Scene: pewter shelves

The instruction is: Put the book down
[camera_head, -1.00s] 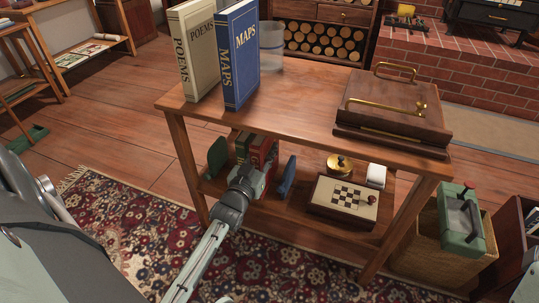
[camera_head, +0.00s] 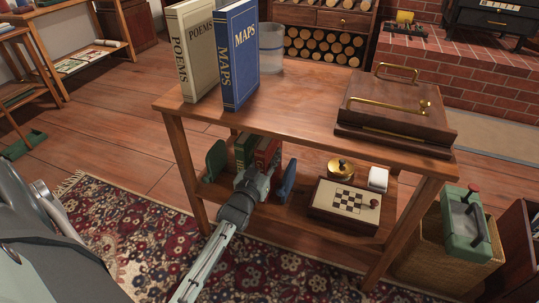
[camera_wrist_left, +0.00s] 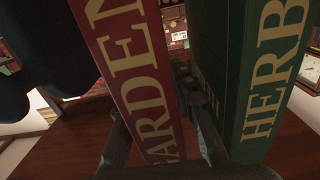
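The red book (camera_head: 266,151), with GARDEN on its spine, stands on the lower shelf (camera_head: 270,222) of the wooden table. It also shows in the left wrist view (camera_wrist_left: 132,65). A green book (camera_head: 244,147) stands just left of it; its spine, lettered HERB, is on the right in the wrist view (camera_wrist_left: 245,90). My left gripper (camera_head: 254,174) is at the red book's spine, a finger on each side, and looks open with a small gap beside the book (camera_wrist_left: 162,135). The fingertips are partly hidden. My right gripper is not in view.
A green bookend (camera_head: 216,160) and a blue bookend (camera_head: 286,180) flank the books. A chessboard box (camera_head: 346,201), brass pot (camera_head: 340,167) and white roll (camera_head: 378,178) sit to the right. POEMS (camera_head: 193,55) and MAPS (camera_head: 238,60) books stand on the tabletop above.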

